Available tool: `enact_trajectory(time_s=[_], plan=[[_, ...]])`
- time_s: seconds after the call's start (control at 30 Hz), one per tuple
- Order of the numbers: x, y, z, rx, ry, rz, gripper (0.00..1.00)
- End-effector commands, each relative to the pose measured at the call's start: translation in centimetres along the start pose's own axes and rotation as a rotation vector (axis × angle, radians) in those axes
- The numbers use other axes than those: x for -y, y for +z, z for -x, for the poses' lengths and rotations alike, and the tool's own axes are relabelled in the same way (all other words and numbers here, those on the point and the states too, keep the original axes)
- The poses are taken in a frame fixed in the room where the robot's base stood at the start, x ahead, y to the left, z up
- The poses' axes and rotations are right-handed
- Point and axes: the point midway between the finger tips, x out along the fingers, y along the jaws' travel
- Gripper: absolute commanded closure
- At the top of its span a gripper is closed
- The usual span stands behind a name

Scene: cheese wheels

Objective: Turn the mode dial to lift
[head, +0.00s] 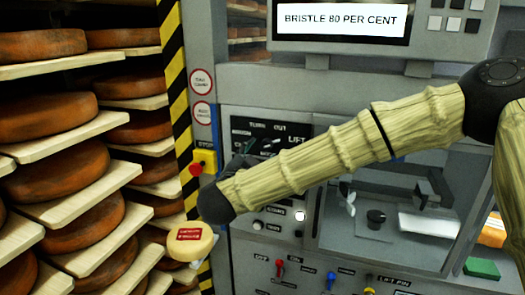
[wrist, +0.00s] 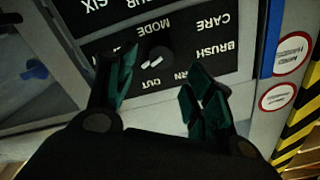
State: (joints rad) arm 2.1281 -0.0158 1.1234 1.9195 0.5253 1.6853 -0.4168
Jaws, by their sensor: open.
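The mode dial (wrist: 158,57) is a dark round knob with a white mark, on a black panel (wrist: 213,27) that shows upside down in the wrist view. MODE, CARE, BRUSH and TURN OUT are legible around it. The white mark slants toward the lower left there, near OUT. My gripper (wrist: 161,72) is open, its two dark green fingers on either side of the dial in the picture; contact cannot be told.
A display (head: 340,20) reads BRISTLE 80 PER CENT. A red stop button (head: 195,169) on a yellow box is left of the panel. Shelves of cheese wheels (head: 45,118) fill the left side. A red lever (head: 279,266) and blue lever (head: 331,278) stand below.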

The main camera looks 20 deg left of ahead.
Motion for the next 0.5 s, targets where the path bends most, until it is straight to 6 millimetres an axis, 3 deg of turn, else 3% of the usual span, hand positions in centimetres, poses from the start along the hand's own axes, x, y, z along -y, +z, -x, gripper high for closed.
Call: enact_trajectory(time_s=[0.2,0.5], plan=[[0.1,0.0,3.6,0.0,-0.003,0.001,0.47],[0.1,-0.1,5.8,-0.002,-0.001,-0.001,0.47]])
